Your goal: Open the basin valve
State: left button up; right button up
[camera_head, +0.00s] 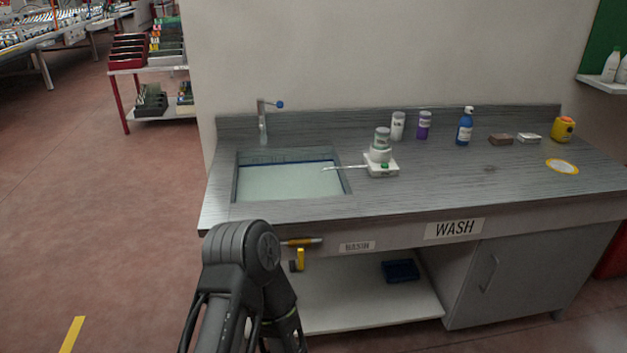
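The basin (290,181) is sunk into the left of the grey counter and holds pale water or has a pale floor; I cannot tell which. A grey tap (262,122) with a blue knob (280,104) stands behind it. A yellow-orange lever (302,242) lies roughly level under the counter's front edge, below the basin. A yellow piece (298,261) hangs just below it. I cannot tell for sure which is the basin valve. One dark arm of mine bends close to the left of these yellow parts. Neither gripper shows.
A small white scale (381,166) with a jar on it stands right of the basin. Several bottles and small blocks line the counter's back. A blue tray (400,271) lies on the lower shelf (365,305). Open floor (90,210) lies to the left.

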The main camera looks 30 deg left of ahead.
aim_at(300, 248)
jog(key=i+j+u, duration=0.3)
jog(key=i+j, duration=0.15)
jog(key=i+j+u, duration=0.3)
jog(key=i+j, duration=0.15)
jog(key=j, duration=0.1)
